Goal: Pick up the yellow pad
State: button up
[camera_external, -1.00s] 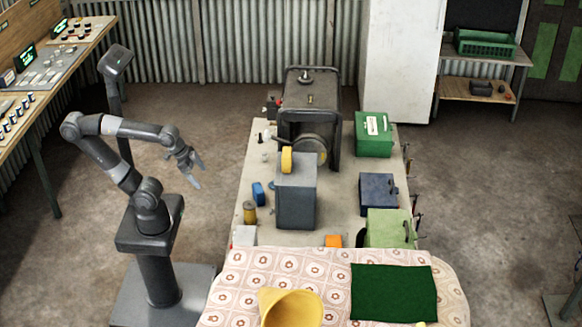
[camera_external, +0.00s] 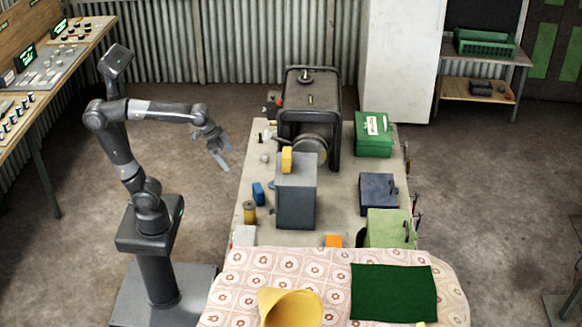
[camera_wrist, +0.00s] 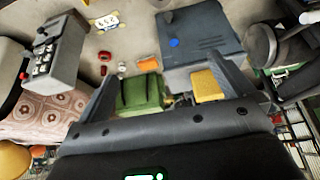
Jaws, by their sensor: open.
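The yellow pad (camera_external: 287,160) stands upright at the top of a tall grey box (camera_external: 297,195) on the workbench. A yellow block, which may be the pad, shows in the wrist view (camera_wrist: 208,85) close to the right finger. My gripper (camera_external: 220,157) is open and empty, to the left of the pad and the bench, in the air above the floor. Its two spread fingers show in the wrist view (camera_wrist: 165,76). The pad is well apart from the fingers in the external view.
A dark machine (camera_external: 312,110) stands behind the grey box. A green box (camera_external: 373,134), a blue box (camera_external: 378,192) and a light green box (camera_external: 388,229) line the bench's right side. A yellow spool (camera_external: 249,213) and a blue block (camera_external: 258,193) sit near its left edge.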

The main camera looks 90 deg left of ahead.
jog(key=w+a+r, duration=0.3)
jog(key=w+a, duration=0.1)
jog(key=w, duration=0.6)
send_near(285, 151)
jog(key=w+x, duration=0.1)
jog(key=x, duration=0.2)
jog(key=shift+g, duration=0.4)
jog(key=x, duration=0.4)
jog(key=shift+s+d+f, duration=0.1)
jog(key=shift+f, duration=0.05)
jog(key=x, duration=0.4)
jog(key=shift+s+d+f, duration=0.2)
jog(key=shift+f, duration=0.25)
jog(key=shift+w+f, duration=0.25)
jog(key=shift+f, duration=0.3)
jog(key=shift+c, duration=0.4)
jog(key=c, duration=1)
jog(key=shift+o, duration=0.2)
jog(key=shift+r, duration=0.2)
